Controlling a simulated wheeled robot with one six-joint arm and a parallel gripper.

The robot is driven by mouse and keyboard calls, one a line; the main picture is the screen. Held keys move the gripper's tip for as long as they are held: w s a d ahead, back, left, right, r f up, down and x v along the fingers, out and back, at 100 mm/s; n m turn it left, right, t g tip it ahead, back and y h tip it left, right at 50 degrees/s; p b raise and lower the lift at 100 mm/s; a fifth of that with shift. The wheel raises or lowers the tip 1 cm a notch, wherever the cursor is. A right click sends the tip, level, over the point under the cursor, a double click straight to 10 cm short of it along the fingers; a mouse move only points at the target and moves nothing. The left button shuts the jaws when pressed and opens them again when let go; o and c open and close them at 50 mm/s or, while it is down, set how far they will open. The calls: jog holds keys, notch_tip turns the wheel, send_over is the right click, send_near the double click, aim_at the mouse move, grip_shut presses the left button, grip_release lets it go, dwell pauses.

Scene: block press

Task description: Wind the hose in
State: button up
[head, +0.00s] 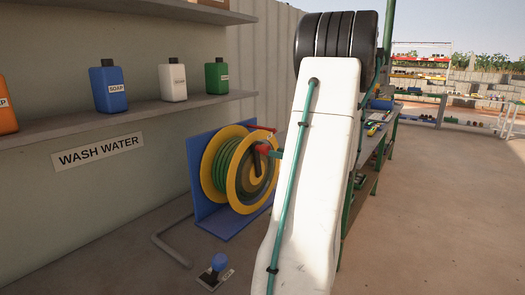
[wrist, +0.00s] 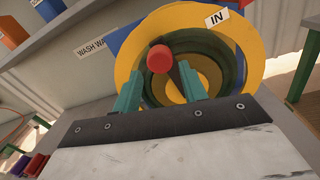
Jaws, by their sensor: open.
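The hose reel has yellow flanges (head: 243,196) and a blue stand (head: 198,183), left of my arm in the head view. Green hose (head: 222,168) is wound on its drum. A crank with a red knob (head: 264,148) sticks out from the reel's front. In the wrist view the red knob (wrist: 160,58) is between the tips of my teal fingers, with a gap on each side. My gripper (wrist: 158,70) is open around or just short of the knob; I cannot tell how deep. A white IN label (wrist: 216,18) is on the upper right flange.
Shelves (head: 150,112) with soap bottles hang on the left wall above a WASH WATER sign (head: 100,151). A bent grey pipe (head: 173,246) and a blue-knobbed floor fitting (head: 219,262) are on the floor. A workbench (head: 372,140) stands behind my arm. Floor at right is clear.

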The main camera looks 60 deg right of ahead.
aim_at(261, 149)
jog(key=w, duration=0.2)
jog(key=w+n, duration=0.1)
jog(key=w, duration=0.2)
jog(key=w+n, duration=0.1)
jog(key=w, duration=0.1)
jog(key=shift+w+d, duration=0.4)
jog(key=shift+c, duration=0.2)
grip_shut()
jog(key=shift+w, duration=0.1)
